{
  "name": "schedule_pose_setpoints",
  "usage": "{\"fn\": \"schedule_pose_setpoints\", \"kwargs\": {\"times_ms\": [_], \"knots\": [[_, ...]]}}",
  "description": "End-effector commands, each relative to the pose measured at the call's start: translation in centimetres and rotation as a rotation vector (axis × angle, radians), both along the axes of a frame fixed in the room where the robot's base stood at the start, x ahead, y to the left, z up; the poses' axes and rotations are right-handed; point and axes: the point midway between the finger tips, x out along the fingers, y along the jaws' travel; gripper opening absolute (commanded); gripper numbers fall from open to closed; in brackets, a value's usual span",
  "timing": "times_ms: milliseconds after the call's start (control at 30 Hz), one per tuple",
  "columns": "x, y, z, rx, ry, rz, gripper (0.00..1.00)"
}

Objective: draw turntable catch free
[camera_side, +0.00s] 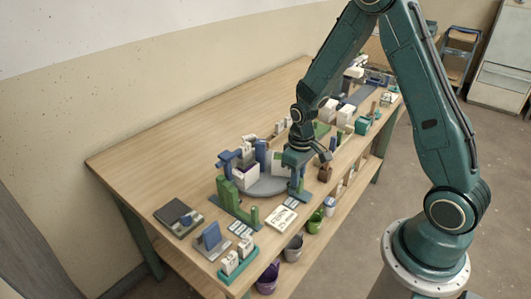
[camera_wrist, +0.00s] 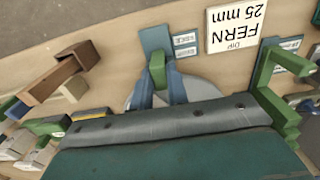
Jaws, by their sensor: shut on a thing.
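The grey round turntable (camera_side: 268,186) lies on the bench, carrying white and blue pieces. My gripper (camera_side: 298,170) points down at its right edge, over a blue base (camera_side: 301,197). In the wrist view the blue base (camera_wrist: 153,38) lies beside the turntable rim (camera_wrist: 200,90). A green upright piece, which I take for the turntable catch (camera_wrist: 157,66), stands at the rim. My gripper (camera_wrist: 158,84) is shut on it, with a blue-grey finger on each side. My gripper's body hides its lower part and most of the turntable.
A green bracket (camera_side: 246,211) stands left of my gripper, and a brown block (camera_side: 324,173) right. A "DIP FERN 25 mm" card (camera_wrist: 247,27) lies near the front edge. White and blue pieces crowd the turntable. Bare bench (camera_side: 175,150) lies toward the wall.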

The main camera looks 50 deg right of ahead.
Motion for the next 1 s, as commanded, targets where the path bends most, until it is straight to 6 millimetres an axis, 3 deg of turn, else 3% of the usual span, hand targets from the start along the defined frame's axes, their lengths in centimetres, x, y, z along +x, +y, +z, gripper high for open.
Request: {"fn": "schedule_pose_setpoints", "kwargs": {"times_ms": [967, 1000], "knots": [[-1.2, 0.0, 0.1, 0.001, -0.001, 0.001, 0.0], [-1.2, 0.0, 0.1, 0.001, -0.001, 0.001, 0.2]]}}
